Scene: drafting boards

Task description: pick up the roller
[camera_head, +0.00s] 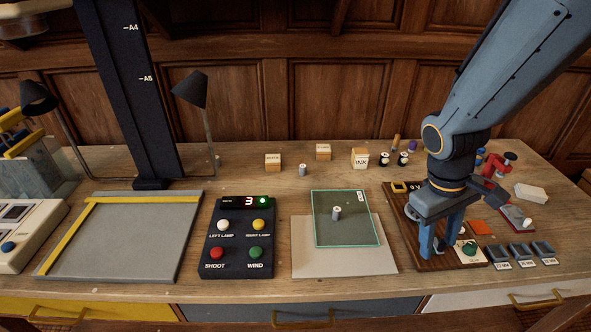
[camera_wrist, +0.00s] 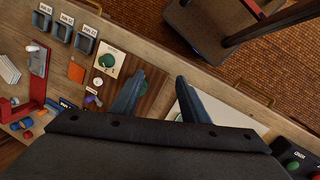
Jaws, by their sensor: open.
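My gripper (camera_head: 441,250) is open and points down over the dark wooden board (camera_head: 402,238) at the right of the bench. The board also carries a card with a green shape (camera_wrist: 107,63), close beside my fingers. My gripper and arm hide part of the board.
Several grey trays (camera_head: 522,251) line the front right edge. An orange square (camera_head: 481,228), a red stand (camera_head: 497,165) and a white block (camera_head: 531,193) are nearby. A glass sheet (camera_head: 330,232) with a small cylinder (camera_head: 336,213) and a button box (camera_head: 238,262) stand left.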

